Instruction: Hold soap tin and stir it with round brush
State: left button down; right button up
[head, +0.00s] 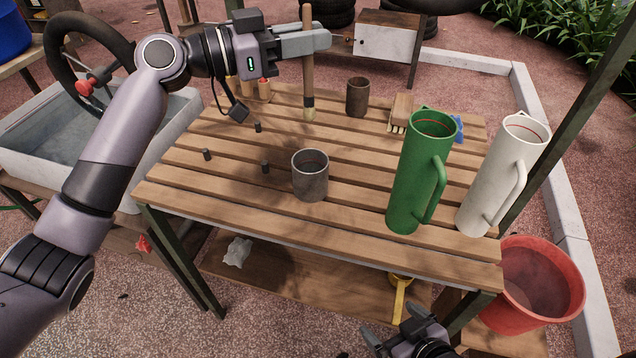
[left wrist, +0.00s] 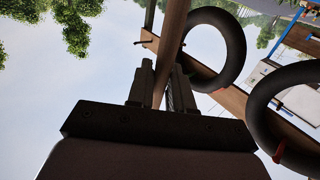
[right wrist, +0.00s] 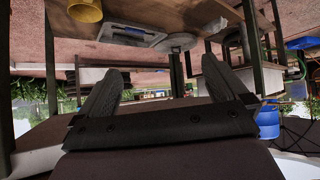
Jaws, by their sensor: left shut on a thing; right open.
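My left gripper (head: 318,40) is shut on the wooden handle of a round brush (head: 308,75). The brush hangs upright, with a dark ferrule and pale bristles at its lower end, over the far part of the slatted table. Its handle also shows in the left wrist view (left wrist: 171,45). A grey metal tin (head: 310,184) stands upright near the table's front middle. A smaller brown tin (head: 357,100) stands farther back; I cannot tell which is the soap tin. My right gripper (head: 392,326) is open and empty, low in front of the table, apart from both tins.
A green jug (head: 410,185) and a white jug (head: 490,185) stand on the table's (head: 240,195) right side. A flat wooden brush (head: 402,112) lies behind them. A red bucket (head: 535,320) stands right, beside the table.

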aim_at(309, 167)
jog(key=w+a+r+n+g+y, duration=0.15)
jog(key=a+r+n, duration=0.25)
jog(key=a+n, duration=0.4)
jog(key=w+a+r+n+g+y, duration=0.1)
jog(key=w+a+r+n+g, duration=0.15)
jog(key=a+r+n, duration=0.4)
jog(key=w+r+n+t+h, duration=0.1)
jog(key=w+r+n+t, duration=0.1)
jog(key=n, duration=0.3)
jog(key=w+r+n+t+h, duration=0.1)
jog(key=w+r+n+t, duration=0.1)
jog(key=w+r+n, duration=0.1)
jog(key=w+r+n+t+h, duration=0.2)
jog(key=w+r+n+t, duration=0.1)
jog(key=n, duration=0.5)
jog(key=shift+w+d+r, duration=0.15)
jog(key=shift+w+r, duration=0.15)
jog(key=shift+w, duration=0.3)
jog(key=shift+w+d+r+n+t+h, duration=0.3)
jog(key=shift+w+r+n+t, duration=0.2)
jog(key=shift+n+t, duration=0.3)
jog(key=shift+x, duration=5.9)
jog(key=shift+f, duration=0.1)
jog(key=c, duration=1.2)
pick_arm(q)
jog(key=shift+f, duration=7.25)
